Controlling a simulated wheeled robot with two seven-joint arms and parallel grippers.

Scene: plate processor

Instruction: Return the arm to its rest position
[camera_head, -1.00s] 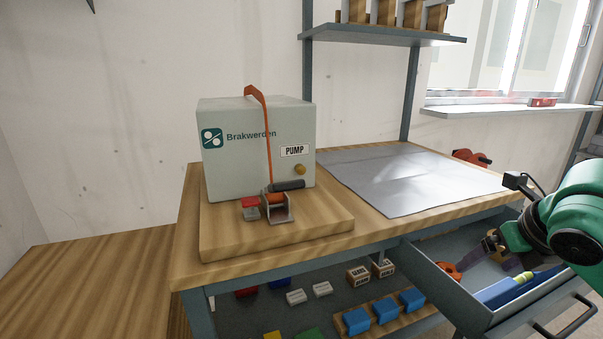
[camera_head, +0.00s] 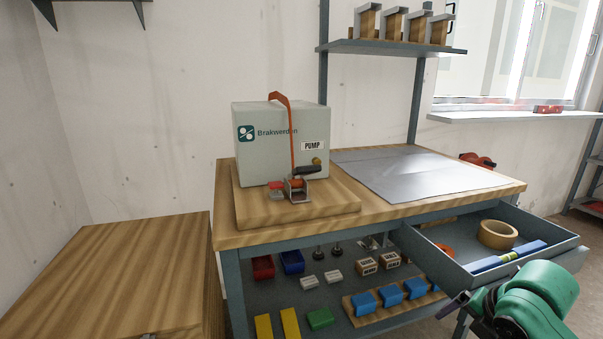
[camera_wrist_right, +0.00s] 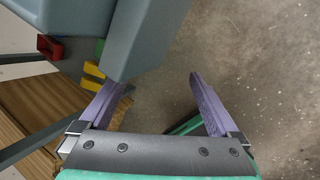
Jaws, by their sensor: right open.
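My right arm is the green one at the lower right of the head view. Its gripper shows there only in part, as a purple finger (camera_head: 455,304) below the open drawer (camera_head: 553,236). In the right wrist view the right gripper (camera_wrist_right: 152,84) is open, with its two purple fingers wide apart and nothing between them. Bare floor (camera_wrist_right: 255,70) shows beyond and to the right of the fingers. The grey drawer body (camera_wrist_right: 150,35) is close to the left finger in that view. My left gripper is not in view.
The drawer holds a tape roll (camera_head: 497,235) and a blue level (camera_head: 508,257). The shelf below holds bins and blue blocks (camera_head: 390,294). A wooden cabinet (camera_head: 120,265) stands at left.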

